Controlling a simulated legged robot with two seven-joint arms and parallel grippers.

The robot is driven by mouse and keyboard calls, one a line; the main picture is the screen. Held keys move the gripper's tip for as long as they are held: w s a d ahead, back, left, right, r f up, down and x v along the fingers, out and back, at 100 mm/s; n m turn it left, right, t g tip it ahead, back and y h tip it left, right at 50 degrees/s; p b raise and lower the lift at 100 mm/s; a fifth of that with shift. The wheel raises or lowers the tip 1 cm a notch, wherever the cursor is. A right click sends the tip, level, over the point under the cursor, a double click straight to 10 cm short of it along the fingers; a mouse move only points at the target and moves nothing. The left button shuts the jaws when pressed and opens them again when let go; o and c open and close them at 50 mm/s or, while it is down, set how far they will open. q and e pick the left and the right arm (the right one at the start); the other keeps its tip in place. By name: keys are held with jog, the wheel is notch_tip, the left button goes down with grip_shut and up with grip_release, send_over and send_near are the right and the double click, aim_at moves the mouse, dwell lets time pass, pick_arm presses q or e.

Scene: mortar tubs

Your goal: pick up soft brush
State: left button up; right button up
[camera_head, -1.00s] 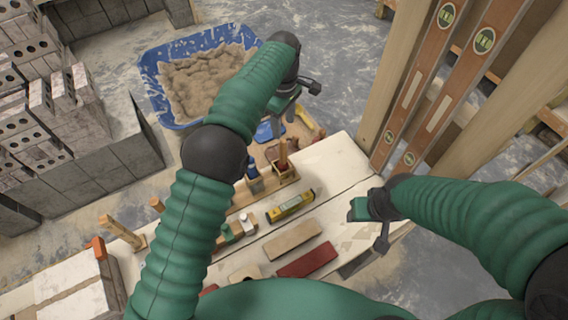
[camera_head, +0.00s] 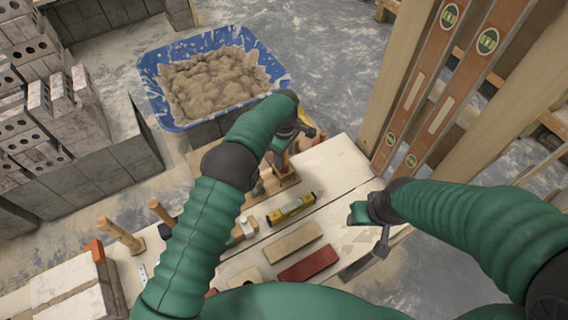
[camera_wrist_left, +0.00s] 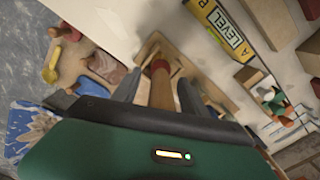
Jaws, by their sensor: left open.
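A wooden handle with a reddish end (camera_wrist_left: 160,80) stands in a wooden holder (camera_wrist_left: 220,97) on the bench; its lower part is hidden, so I cannot see any soft bristles. In the head view the holder (camera_head: 285,182) is partly covered by my left arm. My left gripper (camera_wrist_left: 156,88) is open, with one finger on each side of the handle and no clear grip on it. In the head view my left gripper (camera_head: 284,146) is over the holder. My right gripper (camera_head: 370,222) hangs over the right side of the bench, away from the handle; its jaw opening is unclear.
A yellow level (camera_head: 291,208), a tan block (camera_head: 293,243) and a red block (camera_head: 307,263) lie on the bench. A blue tub (camera_head: 165,112) of sand stands behind. Tall levels (camera_head: 424,80) lean at right. Grey bricks (camera_head: 75,150) are stacked at left.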

pick_arm(q)
grip_shut()
jog(key=shift+r, duration=0.1)
notch_tip(320, 180, up, 10)
dwell(0.6)
jog(key=c, duration=0.8)
grip_release()
grip_shut()
